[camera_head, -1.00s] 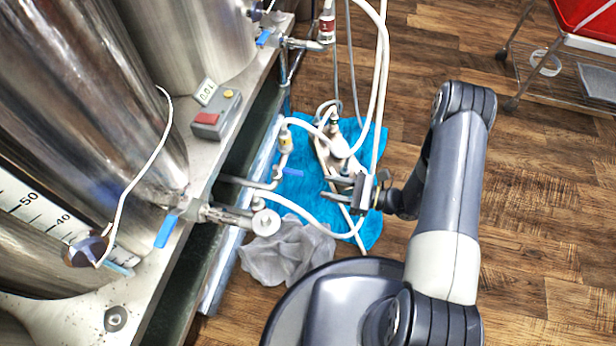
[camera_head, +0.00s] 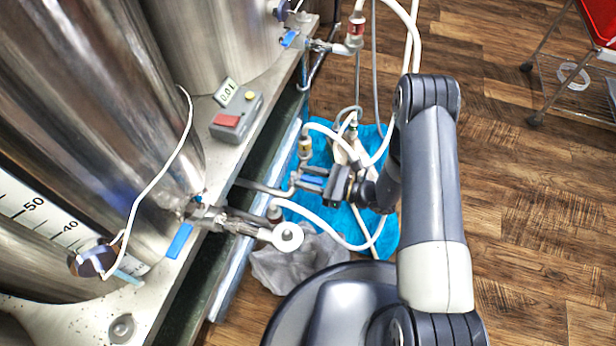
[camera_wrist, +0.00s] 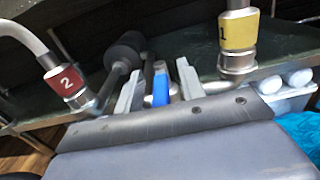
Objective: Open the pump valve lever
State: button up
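The pump valve lever is a small blue handle (camera_head: 312,183) on the metal pipe low beside the stand, above the blue cloth. My gripper (camera_head: 305,178) is at the lever, reaching in from the right. Its fingers lie on either side of the blue handle. In the wrist view the blue lever (camera_wrist: 160,88) shows between the two grey fingertips (camera_wrist: 158,88), with a visible gap on each side. The gripper looks open and not clamped on it. The valve body under the lever is mostly hidden by my gripper.
A yellow-tagged fitting marked 1 (camera_wrist: 238,35) and a red-tagged one marked 2 (camera_wrist: 65,85) flank the lever. White hoses (camera_head: 345,243) loop close by.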

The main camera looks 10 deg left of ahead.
jog(key=shift+c, duration=0.3)
grip_shut()
